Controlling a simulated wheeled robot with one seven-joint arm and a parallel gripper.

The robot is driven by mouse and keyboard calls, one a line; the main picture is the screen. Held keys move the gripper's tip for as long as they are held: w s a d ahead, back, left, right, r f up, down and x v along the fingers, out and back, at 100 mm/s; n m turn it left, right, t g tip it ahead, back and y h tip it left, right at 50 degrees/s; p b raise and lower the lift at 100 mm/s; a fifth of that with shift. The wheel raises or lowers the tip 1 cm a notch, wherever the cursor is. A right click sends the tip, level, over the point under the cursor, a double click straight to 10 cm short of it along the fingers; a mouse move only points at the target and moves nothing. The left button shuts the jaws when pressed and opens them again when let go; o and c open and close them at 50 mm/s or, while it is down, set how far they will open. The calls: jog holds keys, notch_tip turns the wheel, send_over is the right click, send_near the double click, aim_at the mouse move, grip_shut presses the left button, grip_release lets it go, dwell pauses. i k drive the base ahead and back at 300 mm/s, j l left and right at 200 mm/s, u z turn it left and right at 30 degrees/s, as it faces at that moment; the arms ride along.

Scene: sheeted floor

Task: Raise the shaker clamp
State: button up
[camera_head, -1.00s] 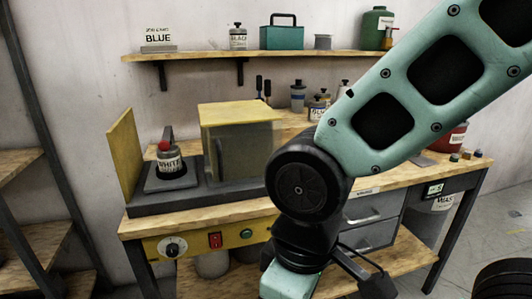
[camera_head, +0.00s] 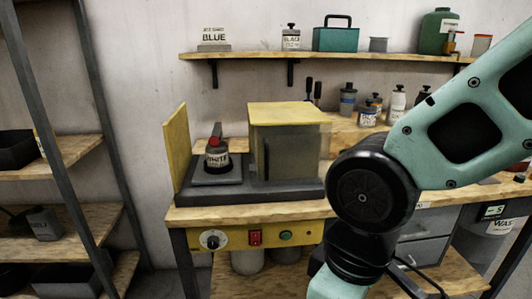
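The shaker (camera_head: 250,198) stands on the left part of the workbench, with a dark base, a raised yellow lid panel at its left and a yellow-topped box at its right. A can labelled WHITE (camera_head: 217,163) stands on the dark plate at its left. The shaker clamp (camera_head: 216,134), a dark piece with a red end, is down at the can's top; whether it touches the lid is too small to tell. My gripper is out of view below the picture. My dark wrist joint and teal links cover the bench right of the shaker.
A yellow front panel (camera_head: 270,237) carries a dial (camera_head: 212,240), a red switch (camera_head: 255,237) and a green button (camera_head: 286,236). Bottles stand behind my arm. A wall shelf (camera_head: 330,56) holds a teal toolbox (camera_head: 335,38). A metal rack (camera_head: 78,150) stands at the left.

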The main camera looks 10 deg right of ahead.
aim_at(214, 141)
jog(key=i+j+z, duration=0.65)
jog(key=i+l, duration=0.1)
jog(key=i, duration=0.05)
